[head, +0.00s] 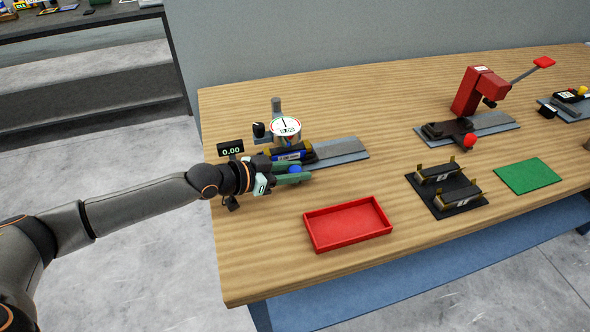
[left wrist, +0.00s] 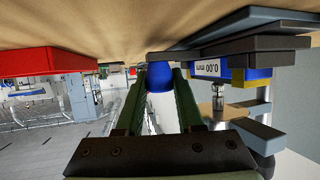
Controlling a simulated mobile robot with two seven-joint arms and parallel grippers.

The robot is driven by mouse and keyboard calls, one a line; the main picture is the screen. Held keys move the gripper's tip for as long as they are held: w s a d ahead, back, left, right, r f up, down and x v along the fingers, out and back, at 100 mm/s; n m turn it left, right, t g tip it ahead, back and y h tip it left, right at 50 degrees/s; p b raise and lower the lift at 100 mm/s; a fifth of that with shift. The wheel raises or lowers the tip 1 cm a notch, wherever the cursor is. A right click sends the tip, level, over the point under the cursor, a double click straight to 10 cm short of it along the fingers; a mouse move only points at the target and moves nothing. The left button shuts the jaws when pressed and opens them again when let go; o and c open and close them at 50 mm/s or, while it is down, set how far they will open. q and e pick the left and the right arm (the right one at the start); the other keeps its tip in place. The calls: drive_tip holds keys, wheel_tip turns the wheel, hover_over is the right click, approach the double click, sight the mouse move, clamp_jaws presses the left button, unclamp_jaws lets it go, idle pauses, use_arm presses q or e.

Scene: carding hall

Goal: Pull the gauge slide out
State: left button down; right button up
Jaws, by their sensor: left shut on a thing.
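The gauge has a round white dial (head: 286,127) on a post above a grey base plate (head: 345,150) at the left end of the table. My left gripper (head: 300,172) reaches in from the left, its green fingers shut on a blue knob (head: 295,168) at the gauge's near side. The left wrist view shows the knob (left wrist: 160,80) between both fingers. A blue-and-yellow block (head: 290,155) with a label lies under the dial; the wrist view shows its face reading 0.00 mm (left wrist: 214,67). The slide's body is mostly hidden by the gripper. My right gripper is not in view.
An empty red tray (head: 347,226) sits close to the right of the gripper. Farther right are a black holder (head: 458,206) with two blocks, a green mat (head: 530,176) and a red lever press (head: 478,92). A small 0.00 display (head: 230,148) stands left of the gauge.

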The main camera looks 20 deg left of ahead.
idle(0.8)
use_arm(q)
drive_tip(key=w+d, duration=0.2)
drive_tip(key=d, duration=0.1)
drive_tip(key=w+d, duration=0.2)
drive_tip(key=d, duration=0.1)
drive_tip(key=w+d, duration=0.2)
drive_tip(key=d, duration=0.2)
drive_tip(key=shift+w+b, duration=0.3)
drive_tip(key=shift+b, duration=0.1)
drive_tip(key=shift+w+d, duration=0.1)
drive_tip(key=shift+r, duration=0.1)
drive_tip(key=c, duration=1)
unclamp_jaws()
drive_tip(key=shift+o, duration=1.4)
drive_tip(key=shift+w+d, duration=0.1)
drive_tip(key=shift+d, duration=0.05)
drive_tip(key=shift+o, duration=0.8)
